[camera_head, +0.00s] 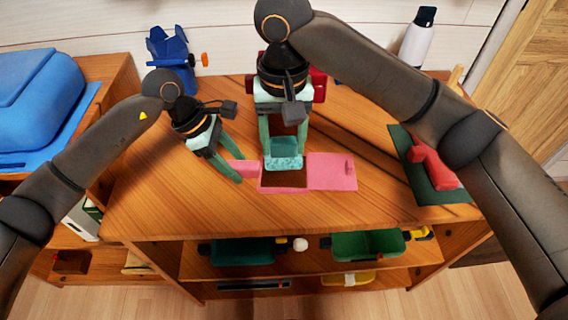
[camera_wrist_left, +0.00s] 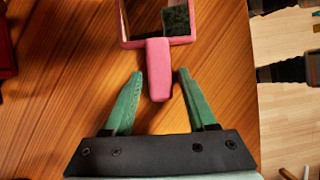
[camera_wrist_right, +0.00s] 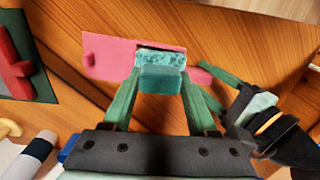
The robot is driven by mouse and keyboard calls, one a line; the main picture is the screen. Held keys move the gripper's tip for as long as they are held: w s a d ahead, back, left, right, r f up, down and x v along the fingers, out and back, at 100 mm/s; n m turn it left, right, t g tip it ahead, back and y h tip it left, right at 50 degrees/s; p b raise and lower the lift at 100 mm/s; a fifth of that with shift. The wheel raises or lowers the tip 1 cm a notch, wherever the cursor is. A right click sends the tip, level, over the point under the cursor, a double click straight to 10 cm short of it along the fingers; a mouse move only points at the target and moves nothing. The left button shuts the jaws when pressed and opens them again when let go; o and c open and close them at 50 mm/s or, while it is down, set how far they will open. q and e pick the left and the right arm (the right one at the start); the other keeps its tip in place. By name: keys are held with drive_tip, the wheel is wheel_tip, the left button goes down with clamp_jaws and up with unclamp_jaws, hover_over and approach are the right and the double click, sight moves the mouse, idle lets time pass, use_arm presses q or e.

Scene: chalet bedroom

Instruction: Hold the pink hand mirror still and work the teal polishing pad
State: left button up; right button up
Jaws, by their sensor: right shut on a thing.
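The pink hand mirror (camera_head: 284,189) lies flat on the wooden table top, with a pink panel (camera_head: 332,172) at its right side. Its handle points left and shows between my left fingers in the left wrist view (camera_wrist_left: 158,72). My left gripper (camera_head: 241,169) is open, its fingertips on either side of the handle with gaps. My right gripper (camera_head: 284,148) is shut on the teal polishing pad (camera_head: 284,160) over the mirror face. The pad also shows between the right fingers (camera_wrist_right: 160,80) and hides part of the mirror; contact with the face is unclear.
A red object (camera_head: 432,165) lies on a dark green mat (camera_head: 408,145) at the right. A blue object (camera_head: 172,52) and a white bottle (camera_head: 417,38) stand at the back. Green bins (camera_head: 368,245) sit on the shelf below. The table front is clear.

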use_arm(q)
drive_tip(key=shift+o, duration=0.7)
drive_tip(key=v, duration=1.2)
drive_tip(key=shift+s, duration=0.1)
